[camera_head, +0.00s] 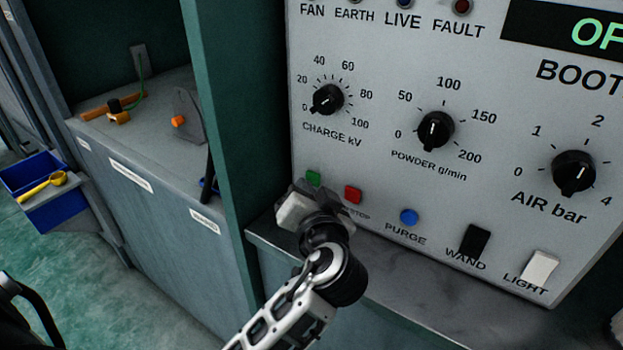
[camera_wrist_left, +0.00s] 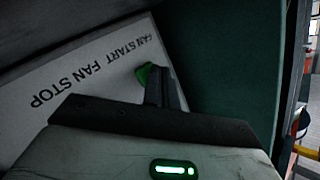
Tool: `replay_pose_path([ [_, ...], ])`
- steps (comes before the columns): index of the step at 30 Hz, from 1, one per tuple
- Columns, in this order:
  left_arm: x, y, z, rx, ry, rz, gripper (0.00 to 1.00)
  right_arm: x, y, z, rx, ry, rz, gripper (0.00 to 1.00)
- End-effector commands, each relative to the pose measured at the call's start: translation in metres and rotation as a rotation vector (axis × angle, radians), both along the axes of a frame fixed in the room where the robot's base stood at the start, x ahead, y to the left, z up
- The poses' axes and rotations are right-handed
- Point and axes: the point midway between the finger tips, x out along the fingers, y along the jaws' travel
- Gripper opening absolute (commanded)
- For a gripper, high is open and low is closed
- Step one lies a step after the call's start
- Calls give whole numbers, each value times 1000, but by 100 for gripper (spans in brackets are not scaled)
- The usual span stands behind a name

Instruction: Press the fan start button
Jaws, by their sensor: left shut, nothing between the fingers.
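The green fan start button (camera_head: 313,177) sits low at the left of the grey control panel (camera_head: 390,70). In the left wrist view the green button (camera_wrist_left: 144,74) shows beside the FAN START label, partly covered by my fingers. My left gripper (camera_head: 308,189) is shut and empty, with its fingertips right at the green button; in the left wrist view the fingers (camera_wrist_left: 158,82) overlap its right side. I cannot tell whether they touch or press it. My right gripper is not in view.
The red button (camera_head: 352,194) sits just right of the green one, then the blue purge button (camera_head: 409,217), black wand switch (camera_head: 474,241) and white light switch (camera_head: 538,268). A grey ledge (camera_head: 400,300) runs below the panel. A green post (camera_head: 235,110) stands left.

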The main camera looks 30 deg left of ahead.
Motion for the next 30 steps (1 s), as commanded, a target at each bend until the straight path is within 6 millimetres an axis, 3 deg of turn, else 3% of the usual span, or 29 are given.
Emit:
replay_pose_path([
  [30, 8, -1, 0, 0, 0, -1, 0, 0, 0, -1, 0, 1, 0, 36],
])
